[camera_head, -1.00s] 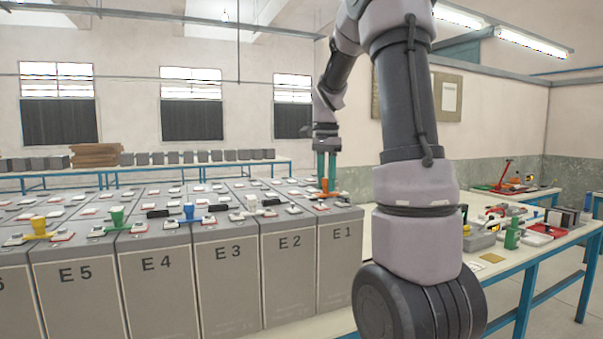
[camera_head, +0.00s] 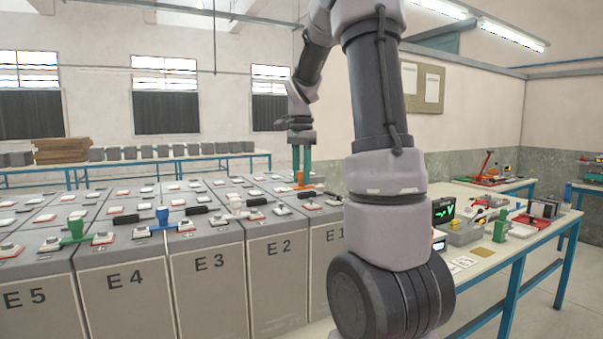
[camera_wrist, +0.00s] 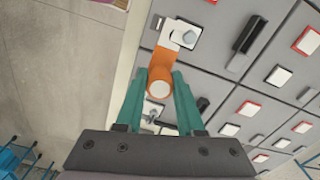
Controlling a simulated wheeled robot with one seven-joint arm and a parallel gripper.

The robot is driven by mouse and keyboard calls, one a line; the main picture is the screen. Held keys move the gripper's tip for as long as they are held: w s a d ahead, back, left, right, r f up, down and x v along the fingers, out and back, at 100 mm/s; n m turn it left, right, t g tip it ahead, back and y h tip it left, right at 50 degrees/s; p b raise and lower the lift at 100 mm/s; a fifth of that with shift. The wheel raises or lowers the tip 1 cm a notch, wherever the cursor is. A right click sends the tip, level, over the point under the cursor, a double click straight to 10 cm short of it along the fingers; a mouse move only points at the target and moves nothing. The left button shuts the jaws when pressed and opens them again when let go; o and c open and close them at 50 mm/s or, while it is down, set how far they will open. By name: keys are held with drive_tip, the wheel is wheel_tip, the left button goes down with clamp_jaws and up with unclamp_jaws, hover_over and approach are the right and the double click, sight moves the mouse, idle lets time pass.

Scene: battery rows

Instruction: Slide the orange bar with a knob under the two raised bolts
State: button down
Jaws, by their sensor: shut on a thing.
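My gripper (camera_head: 303,170) has two teal fingers. It is shut on the upright knob (camera_wrist: 159,88) of the orange bar (camera_wrist: 160,64), at the far end of the battery tops near E1 and E2. In the wrist view the bar's pale metal tip (camera_wrist: 172,30) reaches beside one raised bolt (camera_wrist: 188,38) on a light terminal plate. I cannot tell whether the tip is under the bolt head. Another terminal with a bolt (camera_wrist: 152,112) shows between the fingers, partly hidden. In the head view the orange bar (camera_head: 300,185) is small below the fingertips.
Black covers (camera_head: 126,220) lie on several tops. A bench (camera_head: 480,250) with tools stands at right. In the wrist view, floor (camera_wrist: 60,60) lies left of the battery edge.

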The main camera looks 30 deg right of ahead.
sight(302, 187)
drive_tip(key=shift+f, duration=3.05)
drive_tip(key=shift+f, duration=0.1)
drive_tip(key=shift+w, duration=1.8)
drive_tip(key=shift+a, duration=0.1)
drive_tip(key=shift+c, duration=2.2)
unclamp_jaws()
drive_tip(key=shift+f, duration=0.1)
